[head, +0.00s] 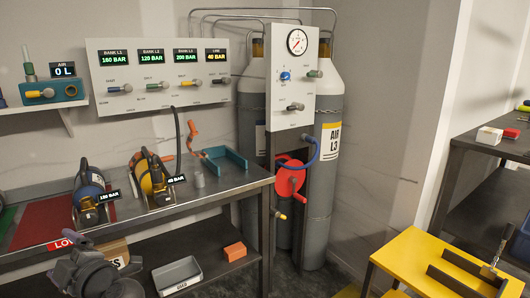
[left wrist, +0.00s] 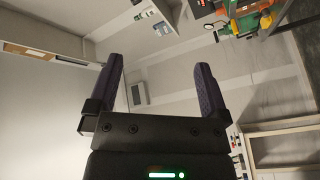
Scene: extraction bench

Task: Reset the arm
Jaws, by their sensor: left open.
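My left arm shows at the lower left of the head view, in front of the bench's lower shelf. In the left wrist view my left gripper (left wrist: 157,72) has its two dark fingers spread wide apart, with nothing between them. The fingers point at open room, with wall and shelving far behind. My right gripper is in neither view.
A metal bench (head: 225,184) holds two cylinder sets with yellow and blue parts. A grey bin (head: 178,275) and an orange block (head: 235,251) sit on its lower shelf. Tall grey cylinders (head: 326,190) stand in the corner. A yellow table (head: 408,262) is at right.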

